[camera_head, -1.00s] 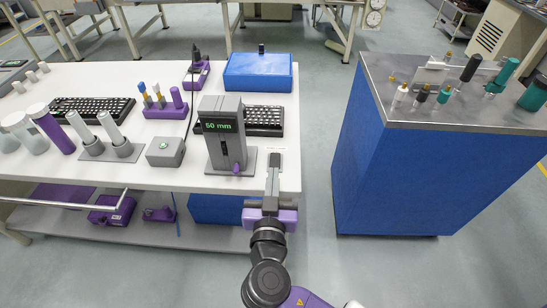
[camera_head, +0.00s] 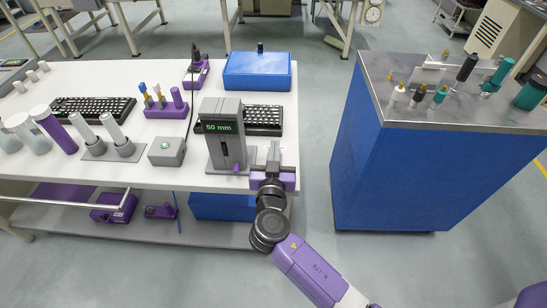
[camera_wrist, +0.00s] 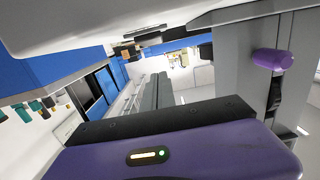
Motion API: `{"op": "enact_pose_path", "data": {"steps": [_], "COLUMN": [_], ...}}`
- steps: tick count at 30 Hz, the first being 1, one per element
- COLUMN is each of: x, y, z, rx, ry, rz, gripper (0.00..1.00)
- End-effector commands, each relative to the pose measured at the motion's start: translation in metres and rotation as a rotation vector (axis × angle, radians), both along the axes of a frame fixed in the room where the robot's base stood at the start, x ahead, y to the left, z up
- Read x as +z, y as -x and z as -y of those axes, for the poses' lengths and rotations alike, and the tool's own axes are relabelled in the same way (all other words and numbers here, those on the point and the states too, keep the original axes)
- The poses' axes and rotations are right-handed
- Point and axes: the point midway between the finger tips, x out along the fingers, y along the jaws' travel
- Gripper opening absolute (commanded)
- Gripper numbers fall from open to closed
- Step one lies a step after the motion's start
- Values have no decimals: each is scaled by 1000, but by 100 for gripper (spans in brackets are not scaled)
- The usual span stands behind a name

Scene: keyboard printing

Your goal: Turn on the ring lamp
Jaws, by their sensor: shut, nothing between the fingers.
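No ring-shaped lamp can be made out with certainty. A grey upright device (camera_head: 213,154) stands at the white table's front edge, its display reading "50 mm" in green. A purple knob (camera_head: 237,168) sits low on its front; it also shows at the right in the wrist view (camera_wrist: 273,59). My gripper (camera_head: 274,147) is shut and empty, over the table's front right corner, just right of the device. Its grey fingers (camera_wrist: 156,90) show in the wrist view. Any contact is unclear.
Keyboards (camera_head: 262,120) lie on the white table (camera_head: 130,80), one behind the device. A blue box (camera_head: 257,72) stands farther back. A blue cabinet (camera_head: 400,175) with bottles and tools on top stands right, across a floor gap. Tubes (camera_head: 52,130) stand on the left.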

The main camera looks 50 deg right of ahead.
Motion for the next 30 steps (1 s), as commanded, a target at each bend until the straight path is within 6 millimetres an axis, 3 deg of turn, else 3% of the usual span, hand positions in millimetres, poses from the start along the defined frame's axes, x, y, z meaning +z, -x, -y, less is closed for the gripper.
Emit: {"op": "enact_pose_path", "data": {"steps": [3,9,27,30], "x": [-21,-34,-33,-40], "y": [-1,-2,-3,-3], "z": [0,2,5,4], "rx": [4,3,0,2], "ry": [0,0,-67,-66], "rz": [-8,-5,-54,-57], "gripper": [0,0,0,0]}}
